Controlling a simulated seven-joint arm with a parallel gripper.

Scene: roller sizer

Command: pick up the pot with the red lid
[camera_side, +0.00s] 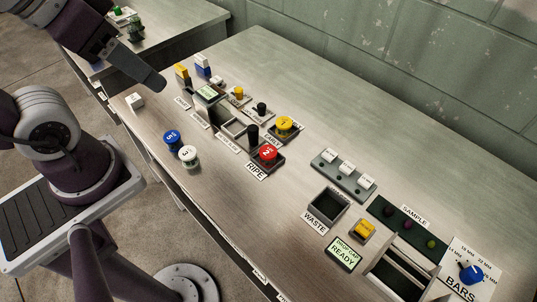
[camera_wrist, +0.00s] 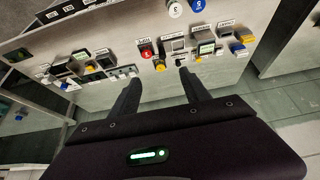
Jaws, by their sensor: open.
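The pot with the red lid (camera_side: 268,153), marked 2, stands on a dark pad behind the RIPE label (camera_side: 257,171). In the wrist view its red lid (camera_wrist: 146,51) shows beyond my fingers, left of centre. My gripper (camera_side: 154,82) is at the upper left in the side view, above the bench and well apart from the pot. In the wrist view my gripper (camera_wrist: 160,76) has its two dark fingers spread, with nothing held between them. The pot's body is mostly hidden under its lid.
Blue-lidded (camera_side: 172,137) and white-lidded (camera_side: 188,153) pots stand to the left. A waste bin (camera_side: 327,204) is to the right. Bare bench (camera_side: 300,85) lies behind.

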